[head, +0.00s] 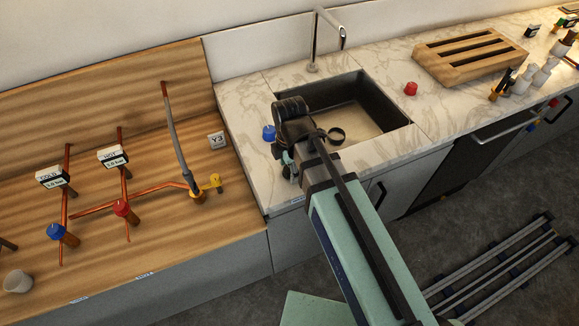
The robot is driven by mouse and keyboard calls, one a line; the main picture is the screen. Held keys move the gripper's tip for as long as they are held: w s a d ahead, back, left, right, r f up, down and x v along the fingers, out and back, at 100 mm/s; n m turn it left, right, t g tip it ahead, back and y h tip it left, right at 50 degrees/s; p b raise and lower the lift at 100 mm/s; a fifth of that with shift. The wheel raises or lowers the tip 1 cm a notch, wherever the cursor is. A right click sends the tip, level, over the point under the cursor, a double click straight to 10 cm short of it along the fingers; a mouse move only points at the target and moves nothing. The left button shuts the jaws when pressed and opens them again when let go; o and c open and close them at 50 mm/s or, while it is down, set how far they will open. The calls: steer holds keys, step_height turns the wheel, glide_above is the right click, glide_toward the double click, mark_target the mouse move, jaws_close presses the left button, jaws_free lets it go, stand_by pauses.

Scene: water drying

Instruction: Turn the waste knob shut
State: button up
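No knob in the head view carries a readable waste label, so I cannot tell which one is the waste knob. On the counter are a blue knob (268,132) left of the sink and a red knob (410,88) right of it. A dark ring (337,135) shows in the sink basin (375,118). My gripper (288,170) is over the counter at the sink's front left corner, below and right of the blue knob. Its fingers are small, dark and partly hidden by my wrist, so their opening and any contact are unclear.
A faucet (316,40) stands behind the sink. The wooden panel (60,110) at left carries copper pipes with a blue valve (56,231), a red valve (122,208) and a yellow valve (212,184). A wooden rack (468,55) and several small bottles stand at right.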

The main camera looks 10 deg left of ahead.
steer(key=shift+r, duration=0.1)
step_height(320, 180, up, 12)
stand_by(0.8)
stand_by(0.3)
